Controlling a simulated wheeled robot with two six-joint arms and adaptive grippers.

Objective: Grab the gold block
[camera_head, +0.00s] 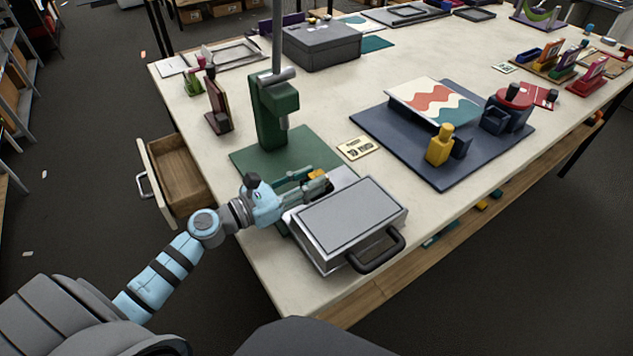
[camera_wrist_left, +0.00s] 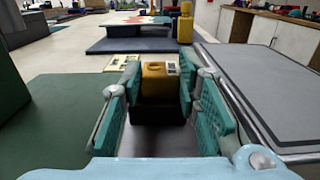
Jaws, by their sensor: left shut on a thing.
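The gold block (camera_head: 318,174) shows as a small patch at my left gripper's fingers in the head view. In the left wrist view the gold block (camera_wrist_left: 158,78) sits between the two teal finger pads, with a small pale label on it. My left gripper (camera_head: 309,181) is shut on it, just behind the silver lidded box. The fingers hide the block's sides, and its lower part is dark. I cannot tell whether it touches the surface below. My right gripper is in neither view.
The silver box (camera_head: 350,215) with a black handle stands beside the gripper. A green press (camera_head: 272,112) stands behind on a green base. A yellow figure (camera_head: 440,146) stands on a dark blue board (camera_head: 390,134). An open drawer (camera_head: 180,176) juts out at left.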

